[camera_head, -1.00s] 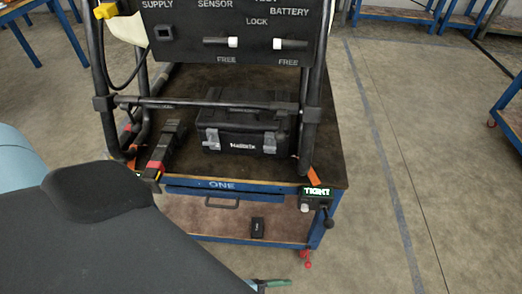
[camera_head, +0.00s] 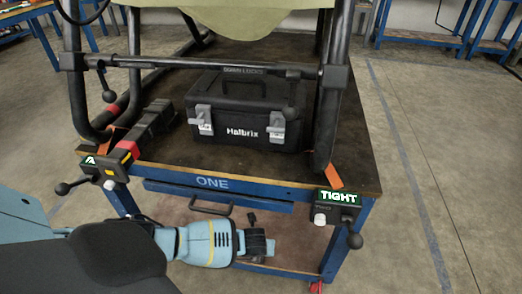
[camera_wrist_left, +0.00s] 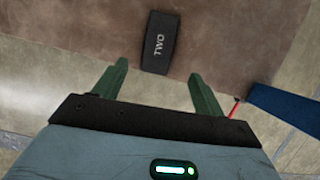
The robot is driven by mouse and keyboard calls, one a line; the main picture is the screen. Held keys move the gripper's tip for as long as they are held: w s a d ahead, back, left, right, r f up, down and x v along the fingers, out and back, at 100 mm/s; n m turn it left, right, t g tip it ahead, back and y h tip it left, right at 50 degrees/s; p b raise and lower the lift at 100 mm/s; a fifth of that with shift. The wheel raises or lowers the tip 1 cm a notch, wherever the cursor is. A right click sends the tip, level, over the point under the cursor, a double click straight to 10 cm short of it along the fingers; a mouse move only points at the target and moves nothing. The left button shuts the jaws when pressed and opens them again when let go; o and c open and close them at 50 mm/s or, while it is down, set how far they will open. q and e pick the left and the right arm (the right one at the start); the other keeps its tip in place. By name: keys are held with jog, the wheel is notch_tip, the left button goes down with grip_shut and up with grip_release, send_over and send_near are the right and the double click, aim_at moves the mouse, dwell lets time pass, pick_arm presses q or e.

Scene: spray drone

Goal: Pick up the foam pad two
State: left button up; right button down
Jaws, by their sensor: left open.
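The foam pad two (camera_wrist_left: 160,42) is a small black block marked TWO, lying on the brown lower shelf in the left wrist view. My left gripper (camera_wrist_left: 158,72) is open. Its two green fingers point toward the pad's near end, with the pad just beyond and between their tips; they are not closed on it. In the head view, my left gripper (camera_head: 257,243) is in front of the lower shelf, below the drawer handle. It hides much of the spot there, and I cannot clearly make out the pad. My right gripper is not in view.
The upper table top (camera_head: 360,172), marked ONE, overhangs the lower shelf (camera_head: 285,258). It carries a black Halbrix case (camera_head: 247,112) and the drone's black legs. A clamp marked TIGHT (camera_head: 338,198) hangs at its right corner. Floor to the right is clear.

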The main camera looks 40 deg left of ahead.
pick_arm(q)
jog(key=shift+w+a+r, duration=0.1)
jog(key=shift+w+a, duration=0.15)
jog(key=shift+a, duration=0.05)
jog(key=shift+b+x, duration=0.6)
jog(key=shift+x, duration=0.45)
jog(key=shift+f, duration=0.3)
jog(key=shift+w, duration=0.1)
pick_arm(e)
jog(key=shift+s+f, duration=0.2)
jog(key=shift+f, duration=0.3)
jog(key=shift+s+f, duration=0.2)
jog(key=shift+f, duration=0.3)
pick_arm(q)
jog(key=shift+a+f+b, duration=0.1)
jog(key=shift+f+b, duration=0.1)
jog(key=shift+b, duration=0.15)
jog(key=b+x, duration=0.2)
jog(key=x, duration=0.2)
jog(key=shift+w+a+f+b, duration=0.1)
jog(key=shift+a+b, duration=0.05)
jog(key=shift+b, duration=0.25)
jog(key=shift+w+a+f, duration=0.1)
jog(key=shift+f, duration=0.1)
jog(key=shift+r, duration=0.1)
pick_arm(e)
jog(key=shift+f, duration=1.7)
